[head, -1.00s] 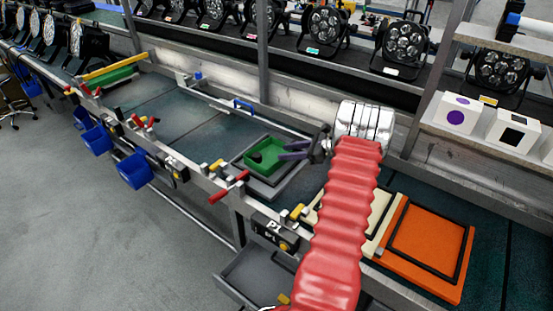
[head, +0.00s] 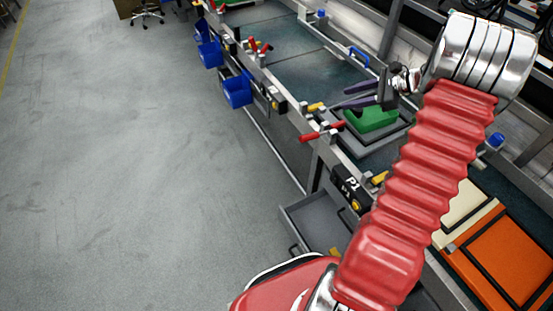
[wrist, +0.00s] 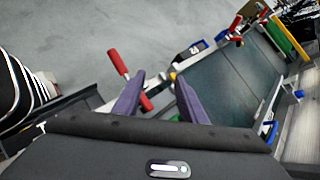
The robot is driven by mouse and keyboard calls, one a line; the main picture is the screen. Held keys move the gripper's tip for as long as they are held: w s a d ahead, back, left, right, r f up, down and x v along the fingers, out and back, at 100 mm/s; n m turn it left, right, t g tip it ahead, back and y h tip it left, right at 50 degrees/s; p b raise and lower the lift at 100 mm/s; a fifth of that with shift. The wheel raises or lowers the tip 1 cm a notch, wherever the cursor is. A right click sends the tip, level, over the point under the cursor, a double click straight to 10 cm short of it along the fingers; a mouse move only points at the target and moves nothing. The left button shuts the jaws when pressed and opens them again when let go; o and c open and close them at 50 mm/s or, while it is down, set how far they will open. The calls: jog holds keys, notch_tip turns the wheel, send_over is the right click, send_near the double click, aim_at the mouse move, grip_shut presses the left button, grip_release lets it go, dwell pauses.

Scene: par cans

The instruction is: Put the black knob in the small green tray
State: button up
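The small green tray (head: 372,119) sits on a dark grey base on the bench in the head view. My gripper (head: 343,97) is above it, its purple fingers pointing left across the tray's far side.
Red-handled clamps (head: 322,132) line the bench's front edge. A grey open drawer (head: 315,222) juts out below. An orange board (head: 505,262) lies at right. A blue handle (head: 358,56) stands on the bench behind. Blue bins (head: 237,89) hang in front; the floor at left is clear.

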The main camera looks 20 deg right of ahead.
jog(key=s+a+r+n+g+h, duration=0.1)
jog(key=s+a+r+n, duration=0.15)
jog(key=a, duration=0.45)
jog(key=s+a+r+n+g, duration=0.15)
jog(key=a+r+n, duration=0.25)
jog(key=a, duration=0.4)
jog(key=s+a+r+n+g+h, duration=0.1)
jog(key=a+r+n+g, duration=0.2)
jog(key=a, duration=0.4)
jog(key=s+a+r+n+t+h, duration=0.3)
jog(key=s+a+n+h, duration=0.1)
jog(key=s+a+n, duration=1)
jog(key=shift+s+r+n+h, duration=0.25)
jog(key=shift+s+n, duration=0.2)
jog(key=shift+s, duration=1.45)
